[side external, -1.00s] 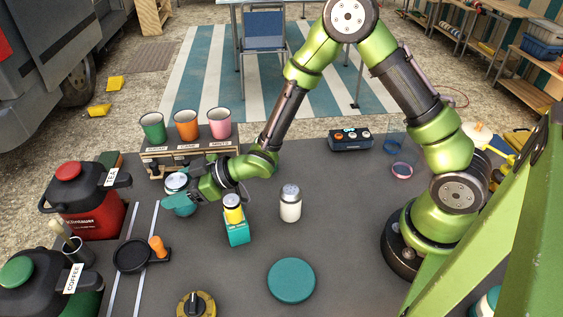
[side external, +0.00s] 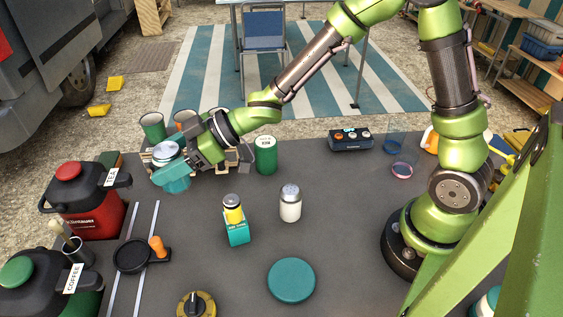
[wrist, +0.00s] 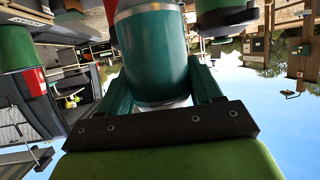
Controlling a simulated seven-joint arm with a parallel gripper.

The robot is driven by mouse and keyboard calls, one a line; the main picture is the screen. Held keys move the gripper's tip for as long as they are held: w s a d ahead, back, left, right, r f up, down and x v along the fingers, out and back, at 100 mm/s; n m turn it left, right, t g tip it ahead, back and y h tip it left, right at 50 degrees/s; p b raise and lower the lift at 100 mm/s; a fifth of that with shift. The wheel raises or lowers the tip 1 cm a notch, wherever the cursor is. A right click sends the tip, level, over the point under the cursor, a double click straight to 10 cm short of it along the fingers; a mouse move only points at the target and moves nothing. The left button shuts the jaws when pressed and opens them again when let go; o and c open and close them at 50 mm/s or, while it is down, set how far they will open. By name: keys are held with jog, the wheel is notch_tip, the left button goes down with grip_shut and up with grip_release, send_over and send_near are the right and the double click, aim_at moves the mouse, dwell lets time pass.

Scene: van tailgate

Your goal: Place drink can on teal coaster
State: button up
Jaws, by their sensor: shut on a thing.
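The drink can (side external: 168,151), teal with a silver top, is between the fingers of my gripper (side external: 172,170) at the left of the side view. My gripper is shut on it and holds it upright or nearly so, seemingly above the table. In the wrist view the can (wrist: 156,58) fills the middle between both fingers; part of its side is hidden by a finger in the side view. The teal coaster (side external: 292,281) is a round disc flat on the table at the front centre, bare and well apart from my gripper.
A green canister (side external: 265,156) and cup rack are behind. A yellow-black dial (side external: 196,305) sits left of the coaster.

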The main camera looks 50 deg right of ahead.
jog(key=s+a+n+g+y, duration=0.2)
jog(key=s+n+g, duration=0.4)
jog(key=s, duration=0.4)
jog(key=n+g+h, duration=0.2)
jog(key=n+g, duration=0.6)
jog(key=g, duration=0.2)
send_over(307, 277)
notch_tip(307, 277, down, 6)
jog(key=shift+f, duration=1.9)
jog(key=shift+f, duration=0.1)
jog(key=o, duration=1)
